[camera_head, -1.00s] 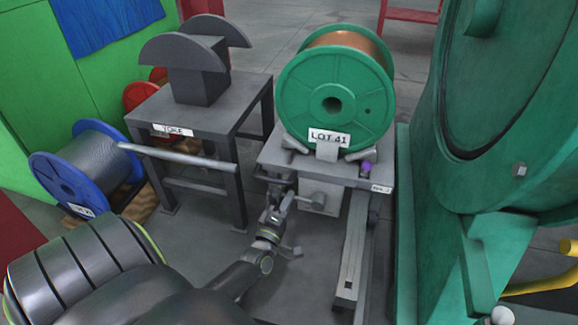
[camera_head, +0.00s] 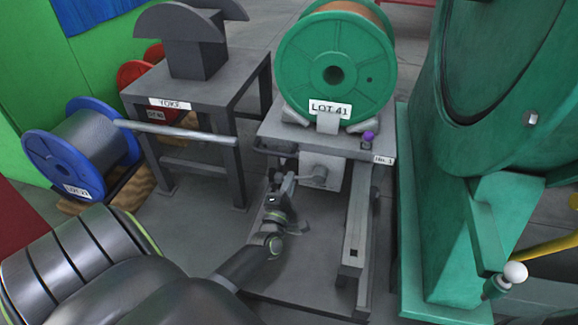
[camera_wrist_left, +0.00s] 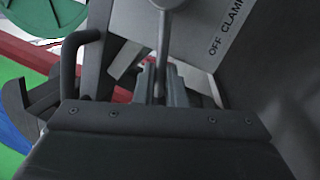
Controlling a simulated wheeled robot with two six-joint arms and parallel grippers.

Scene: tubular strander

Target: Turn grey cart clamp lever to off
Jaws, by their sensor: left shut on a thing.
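The grey cart (camera_head: 270,131) stands in the middle of the head view, with a grey box (camera_head: 330,168) under its top. The clamp lever (camera_head: 312,180) sits on the front of this box and points left toward my left gripper (camera_head: 284,183). In the left wrist view the lever's rod (camera_wrist_left: 162,52) runs down between the fingers of my left gripper (camera_wrist_left: 161,84), which is shut on it. A panel beside it reads "OFF" and "CLAMP" (camera_wrist_left: 226,30), partly cut off. My right gripper is out of view.
A green spool (camera_head: 335,72) marked LOT 41 rests on the cart. A yoke table (camera_head: 205,90) and a blue-flanged spool (camera_head: 62,165) stand left. A large green machine (camera_head: 450,220) stands close on the right. A rail (camera_head: 355,235) runs below the cart.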

